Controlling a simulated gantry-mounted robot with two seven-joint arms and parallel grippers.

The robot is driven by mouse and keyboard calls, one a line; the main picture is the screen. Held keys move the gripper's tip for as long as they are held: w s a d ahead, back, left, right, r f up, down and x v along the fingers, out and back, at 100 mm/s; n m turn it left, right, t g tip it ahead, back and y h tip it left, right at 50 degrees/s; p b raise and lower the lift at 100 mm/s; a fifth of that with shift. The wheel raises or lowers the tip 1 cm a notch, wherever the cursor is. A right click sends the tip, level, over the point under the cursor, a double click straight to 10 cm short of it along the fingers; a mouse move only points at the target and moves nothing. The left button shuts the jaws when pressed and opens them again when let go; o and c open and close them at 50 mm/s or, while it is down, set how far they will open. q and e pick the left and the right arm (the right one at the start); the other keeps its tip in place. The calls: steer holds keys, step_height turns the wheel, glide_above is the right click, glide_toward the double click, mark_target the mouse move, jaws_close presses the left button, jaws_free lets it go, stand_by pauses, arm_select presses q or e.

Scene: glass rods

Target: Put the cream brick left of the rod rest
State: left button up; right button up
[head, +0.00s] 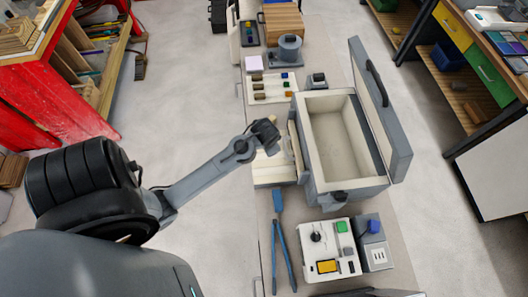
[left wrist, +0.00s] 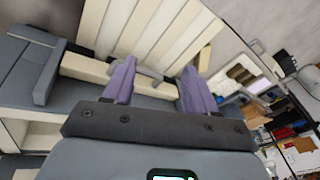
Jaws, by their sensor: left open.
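A long cream bar (left wrist: 85,69), which looks like the cream brick, lies across the left wrist view in front of a ribbed cream panel (left wrist: 150,25). My left gripper (left wrist: 159,68) is open, its two purple fingers reaching to the bar; I cannot tell whether they touch it. In the head view my left gripper (head: 271,148) is just left of the open grey box. A cream strip (head: 296,150) stands against the box's left side, and a pale ribbed panel (head: 272,173) lies below the gripper. I cannot tell for sure which piece is the rod rest. My right gripper is not in view.
The grey box (head: 314,186) has an empty cream inside and a raised lid (head: 380,110) on its right. A pale tray of small coloured pieces (head: 271,88) stands behind.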

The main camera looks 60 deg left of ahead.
arm_select(q)
steer(key=s+d+r+m+h, duration=0.1)
steer(key=s+d+r, duration=0.3)
steer(key=s+d, duration=0.2)
steer(key=s+d+r+m+t+h, duration=0.1)
steer(key=s+d+r, duration=0.3)
steer(key=d, duration=0.7)
steer(key=shift+s+h, duration=0.4)
steer(key=shift+s, duration=0.55)
steer(key=shift+d+r, duration=0.1)
steer(key=shift+s, duration=0.1)
